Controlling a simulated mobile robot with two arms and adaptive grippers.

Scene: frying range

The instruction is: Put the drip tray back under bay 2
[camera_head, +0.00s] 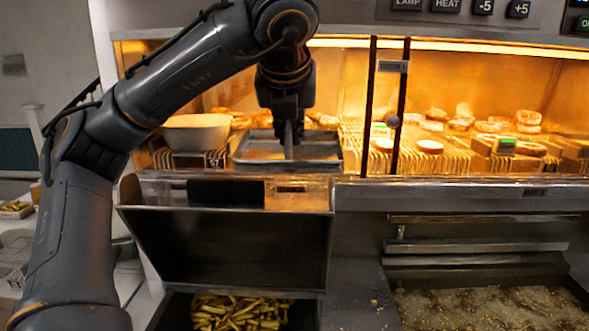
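A shallow rectangular metal tray (255,154), which looks like the drip tray, is at the front of the lit warming shelf, left of the dark upright posts. My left gripper (289,153) points straight down over the middle of this tray. Its fingers look narrow and close together, seen edge-on, and their tips reach down to the tray. Whether they grip part of it or only stand in front of it I cannot tell. No bay number is readable, so I cannot tell which bay is bay 2. My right gripper is not in view.
A pale bowl (196,131) stands left of the tray. Wire racks with buns (429,147) fill the shelf to the right. Below, a tilted metal panel (232,245) stands above a bin of fries (238,312). A fryer vat of bubbling oil (490,308) is at lower right.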

